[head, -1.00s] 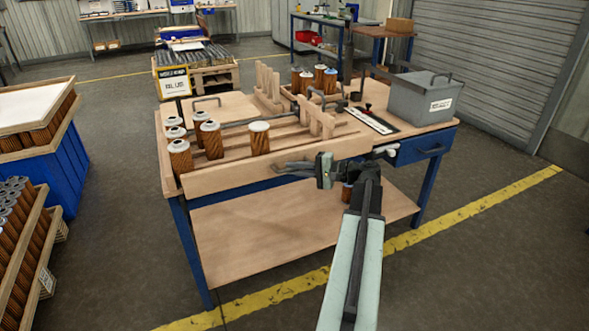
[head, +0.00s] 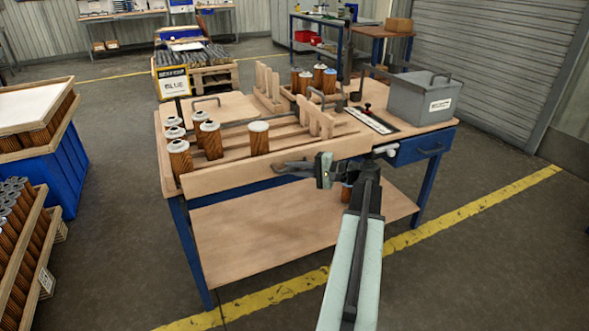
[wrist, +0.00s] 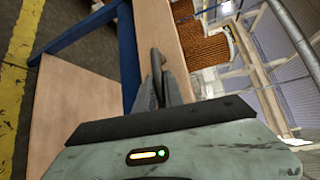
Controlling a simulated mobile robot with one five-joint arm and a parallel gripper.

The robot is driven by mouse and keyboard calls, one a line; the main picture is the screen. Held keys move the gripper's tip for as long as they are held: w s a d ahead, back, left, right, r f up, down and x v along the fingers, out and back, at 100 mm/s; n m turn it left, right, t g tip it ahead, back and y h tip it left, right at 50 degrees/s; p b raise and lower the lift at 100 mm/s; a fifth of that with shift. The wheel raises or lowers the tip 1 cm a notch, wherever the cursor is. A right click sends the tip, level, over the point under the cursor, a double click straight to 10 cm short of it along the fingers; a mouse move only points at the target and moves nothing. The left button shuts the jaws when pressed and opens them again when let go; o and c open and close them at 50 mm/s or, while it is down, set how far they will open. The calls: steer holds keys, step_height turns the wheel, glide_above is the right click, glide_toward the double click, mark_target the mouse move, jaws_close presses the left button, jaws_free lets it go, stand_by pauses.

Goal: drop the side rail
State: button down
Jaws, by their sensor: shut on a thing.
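The side rail (head: 230,176) is a long pale wooden board standing upright along the front edge of the workbench. My gripper (head: 284,167) is at the middle of its outer face, shut on the rail's dark handle. In the wrist view the fingers (wrist: 160,88) close around the dark handle (wrist: 156,62), with the rail (wrist: 172,45) just beyond. Part of the handle is hidden by the fingers.
Brown filter cartridges with pale caps (head: 258,138) stand behind the rail, several at the left end. A sign reading BLUE (head: 174,82) stands behind. A grey box (head: 425,97) sits at the right. The lower shelf (head: 270,235) is largely bare. Floor in front is clear.

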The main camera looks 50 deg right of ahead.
step_height(320, 180, down, 5)
steer(key=b, duration=0.4)
steer(key=shift+r+b, duration=0.1)
steer(key=shift+b, duration=0.25)
steer(key=c, duration=1.5)
jaws_free()
steer(key=shift+o, duration=0.2)
steer(key=p+v, duration=0.1)
steer(key=v, duration=0.7)
